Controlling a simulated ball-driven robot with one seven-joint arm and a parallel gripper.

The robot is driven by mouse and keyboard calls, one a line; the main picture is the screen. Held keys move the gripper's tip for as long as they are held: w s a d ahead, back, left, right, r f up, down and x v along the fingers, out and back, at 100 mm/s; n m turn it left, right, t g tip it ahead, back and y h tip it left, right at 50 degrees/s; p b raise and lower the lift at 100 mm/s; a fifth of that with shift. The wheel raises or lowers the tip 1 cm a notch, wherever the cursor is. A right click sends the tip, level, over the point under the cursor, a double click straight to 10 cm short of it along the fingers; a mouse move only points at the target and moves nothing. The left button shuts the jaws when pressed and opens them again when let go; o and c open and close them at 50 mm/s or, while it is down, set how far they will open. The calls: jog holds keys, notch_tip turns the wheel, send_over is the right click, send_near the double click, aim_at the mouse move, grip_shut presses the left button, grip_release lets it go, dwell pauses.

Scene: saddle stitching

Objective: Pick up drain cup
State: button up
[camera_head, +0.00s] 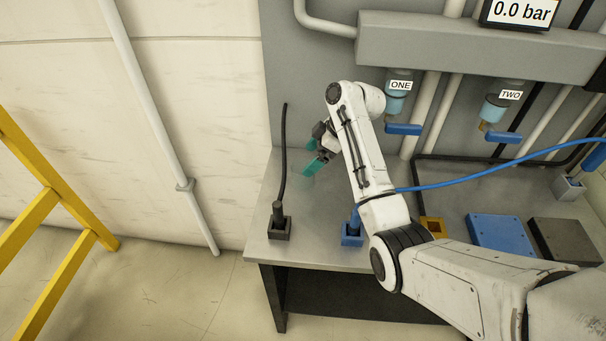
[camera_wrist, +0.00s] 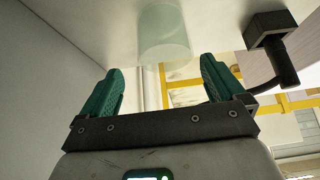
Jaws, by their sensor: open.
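The drain cup (camera_wrist: 165,35) is a clear, pale green cup on the worktop, seen in the wrist view beyond my fingertips and roughly centred between them. In the head view it is too faint to make out surely beside the fingers. My gripper (camera_wrist: 162,72) has teal fingers spread wide apart, with nothing between them. In the head view my gripper (camera_head: 309,157) is low over the left part of the grey worktop (camera_head: 315,205). The wrist picture appears upside down, with the worktop at the top.
A black holder with an upright handle and cable (camera_head: 279,228) stands at the worktop's left front. A blue block (camera_head: 352,238) is right of it. Filter bowls labelled ONE (camera_head: 396,100) and TWO (camera_head: 494,107) hang behind, with blue valve handles. A blue hose (camera_head: 480,167) crosses right.

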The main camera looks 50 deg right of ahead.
aim_at(299, 172)
jog(key=shift+x, duration=0.95)
jog(key=x, duration=0.1)
jog(key=p+x, duration=0.1)
jog(key=x, duration=0.2)
jog(key=shift+s+a+f, duration=0.25)
jog(key=shift+a+f, duration=0.05)
jog(key=shift+w+a+f+p, duration=0.2)
jog(key=shift+f+p, duration=0.1)
jog(key=shift+f, duration=0.15)
jog(key=c, duration=1)
jog(key=shift+r, duration=0.1)
jog(key=shift+c, duration=0.2)
